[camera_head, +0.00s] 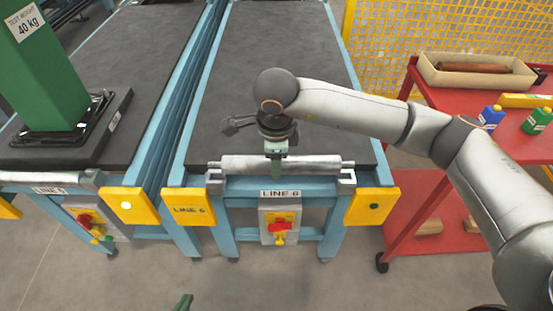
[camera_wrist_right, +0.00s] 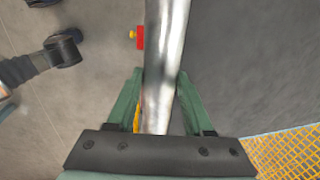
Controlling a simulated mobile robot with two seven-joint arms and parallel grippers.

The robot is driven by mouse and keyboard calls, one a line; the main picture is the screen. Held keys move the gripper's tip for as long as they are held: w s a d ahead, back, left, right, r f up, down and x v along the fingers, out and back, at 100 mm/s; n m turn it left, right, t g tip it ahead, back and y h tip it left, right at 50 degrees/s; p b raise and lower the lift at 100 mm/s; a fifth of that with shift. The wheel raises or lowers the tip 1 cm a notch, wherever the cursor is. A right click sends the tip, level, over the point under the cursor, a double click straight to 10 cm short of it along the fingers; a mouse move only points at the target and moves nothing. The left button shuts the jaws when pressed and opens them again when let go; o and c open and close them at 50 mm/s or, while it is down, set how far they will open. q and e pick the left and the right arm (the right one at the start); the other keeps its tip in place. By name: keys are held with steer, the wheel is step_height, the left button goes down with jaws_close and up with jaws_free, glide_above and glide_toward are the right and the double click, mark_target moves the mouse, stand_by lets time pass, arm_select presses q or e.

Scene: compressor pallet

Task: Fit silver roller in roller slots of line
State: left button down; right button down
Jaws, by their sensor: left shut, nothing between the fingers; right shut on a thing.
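The silver roller (camera_head: 315,164) lies level across the front end of the LINE 6 conveyor (camera_head: 281,75), just above its blue front beam. Grey slot brackets stand at its left end (camera_head: 215,184) and right end (camera_head: 347,180). The roller ends are at the brackets, but I cannot tell whether they rest in the slots. My right gripper (camera_head: 276,164) is shut on the roller near its middle, from above. In the right wrist view the roller (camera_wrist_right: 166,60) runs between the green fingers (camera_wrist_right: 155,105). My left gripper (camera_head: 183,302) shows only as green fingertips at the bottom edge, shut and empty.
A neighbouring conveyor (camera_head: 120,60) at left carries a green test weight (camera_head: 45,70) and has its own roller (camera_head: 40,178). A red cart (camera_head: 440,110) with bottles and a tray stands right, beside yellow mesh (camera_head: 400,45).

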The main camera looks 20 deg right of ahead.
steer(key=shift+b, duration=0.55)
stand_by(0.8)
steer(key=shift+f+b, duration=2.15)
steer(key=shift+f, duration=0.25)
steer(key=shift+f, duration=0.3)
steer(key=shift+f+b, duration=0.2)
steer(key=shift+b, duration=0.25)
steer(key=shift+c, duration=1)
jaws_free()
steer(key=shift+f, duration=0.1)
